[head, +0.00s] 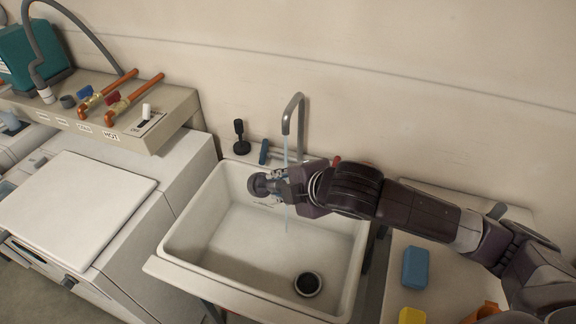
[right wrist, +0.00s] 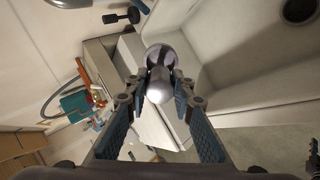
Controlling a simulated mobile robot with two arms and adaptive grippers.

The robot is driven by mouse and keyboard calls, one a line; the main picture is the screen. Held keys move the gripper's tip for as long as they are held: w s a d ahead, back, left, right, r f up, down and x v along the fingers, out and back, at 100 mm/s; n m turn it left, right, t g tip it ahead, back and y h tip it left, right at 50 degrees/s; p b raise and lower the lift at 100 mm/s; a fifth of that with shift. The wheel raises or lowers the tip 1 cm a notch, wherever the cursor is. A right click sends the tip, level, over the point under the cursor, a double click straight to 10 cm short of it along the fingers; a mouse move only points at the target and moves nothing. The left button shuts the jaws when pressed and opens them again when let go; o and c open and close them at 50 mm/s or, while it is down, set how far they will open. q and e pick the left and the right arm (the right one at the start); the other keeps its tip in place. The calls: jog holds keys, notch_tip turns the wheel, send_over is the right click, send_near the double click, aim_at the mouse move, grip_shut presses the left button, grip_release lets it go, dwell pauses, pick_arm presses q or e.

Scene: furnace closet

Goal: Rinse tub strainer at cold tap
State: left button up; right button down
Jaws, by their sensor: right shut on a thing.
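My right gripper (head: 270,184) reaches in from the right over the white tub (head: 215,255). It is shut on the tub strainer (head: 257,185), a dark grey, round metal piece. The right wrist view shows the strainer (right wrist: 160,84) as shiny and rounded, between the two fingertips (right wrist: 158,95). Water (head: 285,150) runs from the grey tap spout (head: 292,108) in a thin stream. The stream crosses the picture at my fingers, just right of the strainer; whether it touches the strainer I cannot tell. A blue handle (head: 264,152) stands left of the spout, a red one (head: 337,160) right.
A black knobbed object (head: 240,138) stands at the tub's back left corner. The tub's dark drain (head: 308,284) is open below. A white machine (head: 80,205) is on the left, with a pipe shelf (head: 165,125) behind. A blue block (head: 415,267) and yellow item (head: 411,315) lie right.

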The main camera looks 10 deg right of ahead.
jog(key=shift+f, duration=0.15)
jog(key=shift+w+d+f+b, duration=0.15)
jog(key=shift+w+f+b, duration=0.1)
jog(key=shift+w+b, duration=0.25)
jog(key=w+d+f+b, duration=0.2)
jog(key=w+d, duration=0.3)
jog(key=w, duration=0.7)
jog(key=shift+f+b, duration=0.15)
jog(key=shift+b, duration=0.6)
jog(key=shift+s+d, duration=0.1)
jog(key=shift+s+d+p, duration=0.2)
jog(key=shift+d+p, duration=0.25)
jog(key=shift+p, duration=0.05)
jog(key=shift+a, duration=0.15)
jog(key=shift+w+a+p, duration=0.25)
jog(key=shift+a+p, duration=0.2)
